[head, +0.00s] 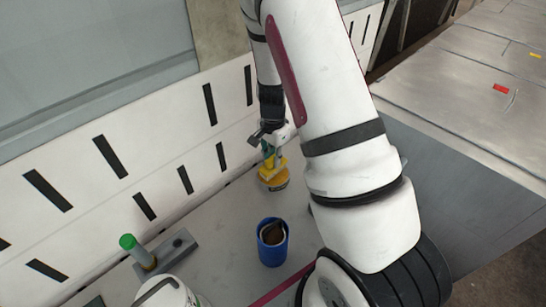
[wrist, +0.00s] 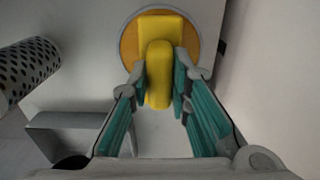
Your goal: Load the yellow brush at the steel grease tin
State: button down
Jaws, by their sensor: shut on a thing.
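The yellow brush (wrist: 158,78) is gripped by its handle between the teal fingers of my gripper (wrist: 159,88). Its wide yellow head (wrist: 160,27) lies over the round grease tin, whose amber surface (wrist: 128,45) and thin grey rim show around it in the wrist view. In the head view my gripper (head: 271,150) is low over the tin (head: 276,184), with the brush (head: 270,167) pointing down at it. The bristles are hidden, so I cannot tell how deep they touch the grease.
A blue cup (head: 272,256) with something brown inside stands nearer. A slotted white wall (head: 160,155) runs behind. A perforated cylinder (wrist: 28,68) shows in the wrist view.

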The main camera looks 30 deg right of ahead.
jog(key=shift+f, duration=0.45)
dwell(1.1)
jog(key=shift+r+p, duration=1.55)
jog(key=shift+r, duration=2)
